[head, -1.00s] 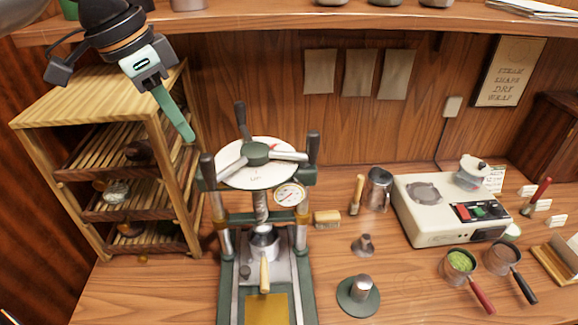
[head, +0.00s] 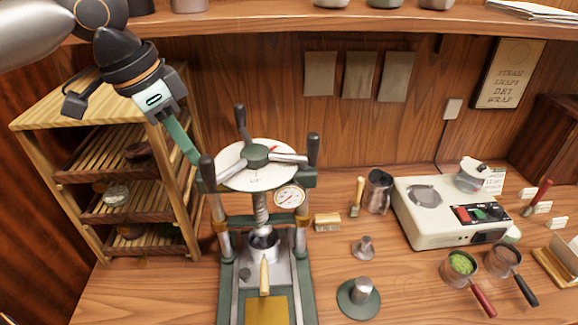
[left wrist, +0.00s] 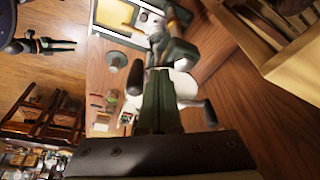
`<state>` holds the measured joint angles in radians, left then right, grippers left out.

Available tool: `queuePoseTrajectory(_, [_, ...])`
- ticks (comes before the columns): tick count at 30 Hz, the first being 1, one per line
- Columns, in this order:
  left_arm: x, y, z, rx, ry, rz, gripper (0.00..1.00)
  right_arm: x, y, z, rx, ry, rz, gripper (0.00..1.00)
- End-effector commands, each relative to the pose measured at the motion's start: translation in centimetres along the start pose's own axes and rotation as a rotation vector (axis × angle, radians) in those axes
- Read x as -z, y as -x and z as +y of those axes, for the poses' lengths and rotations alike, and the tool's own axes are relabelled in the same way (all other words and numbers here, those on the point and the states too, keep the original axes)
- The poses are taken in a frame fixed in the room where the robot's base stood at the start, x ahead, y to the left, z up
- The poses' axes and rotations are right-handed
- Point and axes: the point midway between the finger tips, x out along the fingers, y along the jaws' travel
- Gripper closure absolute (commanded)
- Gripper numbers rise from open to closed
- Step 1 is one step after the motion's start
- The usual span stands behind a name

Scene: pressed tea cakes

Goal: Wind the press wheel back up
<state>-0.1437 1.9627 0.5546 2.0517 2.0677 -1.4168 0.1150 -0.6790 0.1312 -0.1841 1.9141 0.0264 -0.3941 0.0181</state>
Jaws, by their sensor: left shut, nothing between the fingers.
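The press wheel (head: 235,178) is a white disc with a green hub, on top of the green press (head: 226,270). Its three spokes end in dark upright handles: one at the back, one at the right, and the left handle (head: 207,172). My left gripper (head: 194,157) is shut and empty, its green fingers pointing down beside the left handle; I cannot tell whether they touch it. In the left wrist view the shut fingers (left wrist: 160,103) lie in front of the white wheel (left wrist: 186,88), with a dark handle close by. The screw (head: 261,212) shows below the wheel. My right gripper is out of view.
A wooden slatted rack (head: 100,115) stands close behind and left of my left gripper. A shelf (head: 250,27) runs across above. A hot plate (head: 440,225), a metal jug (head: 378,192) and two handled pans stand to the right. Some counter right of the press is clear.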

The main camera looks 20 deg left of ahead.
Motion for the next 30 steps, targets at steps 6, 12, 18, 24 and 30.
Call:
queuePoseTrajectory(6, [0.2,0.0,0.7,0.000,-0.001,-0.001,1.00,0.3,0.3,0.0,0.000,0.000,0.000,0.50])
queuePoseTrajectory(12, [0.3,-0.1,1.3,0.000,-0.002,-0.002,1.00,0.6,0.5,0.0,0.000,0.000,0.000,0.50])
queuePoseTrajectory(18, [0.4,-0.1,1.6,-0.001,-0.001,-0.001,1.00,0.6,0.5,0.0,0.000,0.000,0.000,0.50])
queuePoseTrajectory(24, [0.9,-0.3,3.0,-0.001,-0.003,-0.003,1.00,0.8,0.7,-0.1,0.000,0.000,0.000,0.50])
queuePoseTrajectory(30, [1.4,-0.5,4.5,-0.001,-0.003,-0.002,1.00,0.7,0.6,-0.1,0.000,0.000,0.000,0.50])
